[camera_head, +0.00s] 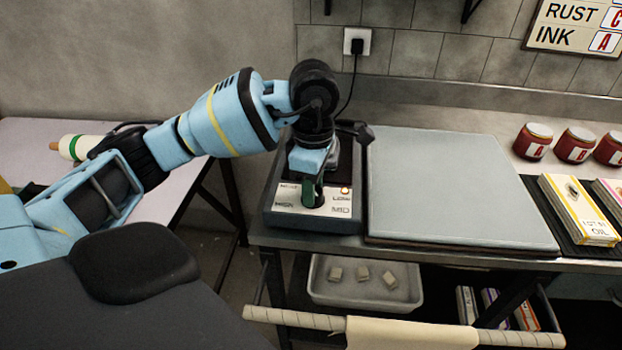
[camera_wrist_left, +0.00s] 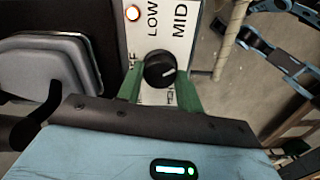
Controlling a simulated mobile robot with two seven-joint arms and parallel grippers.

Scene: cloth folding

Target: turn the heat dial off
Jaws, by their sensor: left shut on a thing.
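The heat dial (camera_wrist_left: 160,69) is a round black knob on a white panel marked LOW, MID and partly hidden labels, seen in the left wrist view. Its white pointer mark points roughly right there, between the MID side and the lower label. In the head view the gripper (camera_head: 313,199) reaches down onto the panel and hides the dial.
The dark control box (camera_head: 312,222) stands at the table's left end. A wide grey board (camera_head: 455,185) lies right of it. A tray (camera_head: 365,292) sits below. Blue arm parts (camera_wrist_left: 275,45) show at the wrist view's right.

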